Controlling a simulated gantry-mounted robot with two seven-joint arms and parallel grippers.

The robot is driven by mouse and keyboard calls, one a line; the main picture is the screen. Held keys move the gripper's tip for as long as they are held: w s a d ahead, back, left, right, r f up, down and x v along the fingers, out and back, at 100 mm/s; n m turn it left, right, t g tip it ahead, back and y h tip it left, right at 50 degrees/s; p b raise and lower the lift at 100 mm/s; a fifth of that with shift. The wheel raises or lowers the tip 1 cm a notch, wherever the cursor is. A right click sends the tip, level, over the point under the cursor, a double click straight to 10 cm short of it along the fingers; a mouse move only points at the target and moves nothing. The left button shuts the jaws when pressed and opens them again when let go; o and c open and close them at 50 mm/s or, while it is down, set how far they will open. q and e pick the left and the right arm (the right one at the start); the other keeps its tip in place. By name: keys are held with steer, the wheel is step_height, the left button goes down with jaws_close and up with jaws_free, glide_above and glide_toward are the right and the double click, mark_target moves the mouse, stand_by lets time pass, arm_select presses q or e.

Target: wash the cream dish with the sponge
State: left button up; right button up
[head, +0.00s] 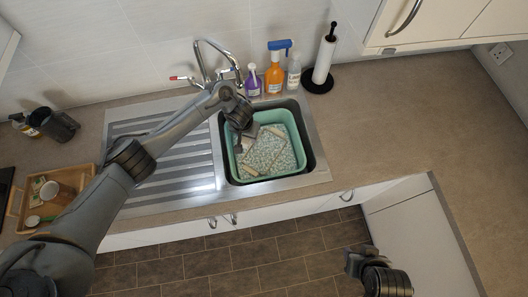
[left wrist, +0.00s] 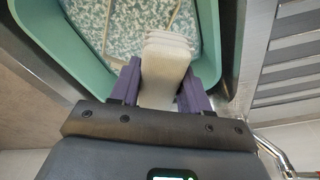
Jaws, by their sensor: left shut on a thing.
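My left gripper (head: 243,143) reaches down into the green basin (head: 231,160) in the sink. In the left wrist view its purple fingers (left wrist: 164,92) are shut on a pale cream, block-like piece (left wrist: 166,60) with a ridged end. I cannot tell whether this is the sponge or part of the cream dish. A speckled white-green surface, like suds (head: 268,152), fills the basin, with thin cream edges (left wrist: 107,28) and tan pieces (head: 250,171) showing in it. The cream dish cannot be made out for sure. My right gripper (head: 354,263) is at the lower right, its fingers unclear.
A tap (head: 215,62) stands behind the sink. Purple (head: 253,80), orange (head: 274,75) and clear (head: 294,72) bottles and a paper roll (head: 324,60) stand behind the basin. The drainer (head: 160,150) is bare. A wooden tray (head: 76,180) with a cup is left. The right counter (head: 420,115) is clear.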

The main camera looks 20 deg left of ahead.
arm_select(q)
steer(key=shift+s+a, duration=0.75)
steer(key=shift+s, duration=2.1)
steer(key=shift+w+d+f+b, duration=0.1)
steer(key=shift+w+d+b, duration=0.15)
steer(key=shift+w, duration=0.85)
steer(key=shift+w+d+f+b, duration=0.15)
steer(key=shift+w+d, duration=0.15)
steer(key=shift+w, duration=0.75)
steer(key=w, duration=0.1)
steer(key=w+b, duration=0.1)
steer(key=w, duration=0.1)
steer(key=shift+d, duration=0.4)
steer(key=shift+w+d+b, duration=0.1)
steer(key=shift+w+b, duration=0.2)
steer(key=shift+w, duration=0.45)
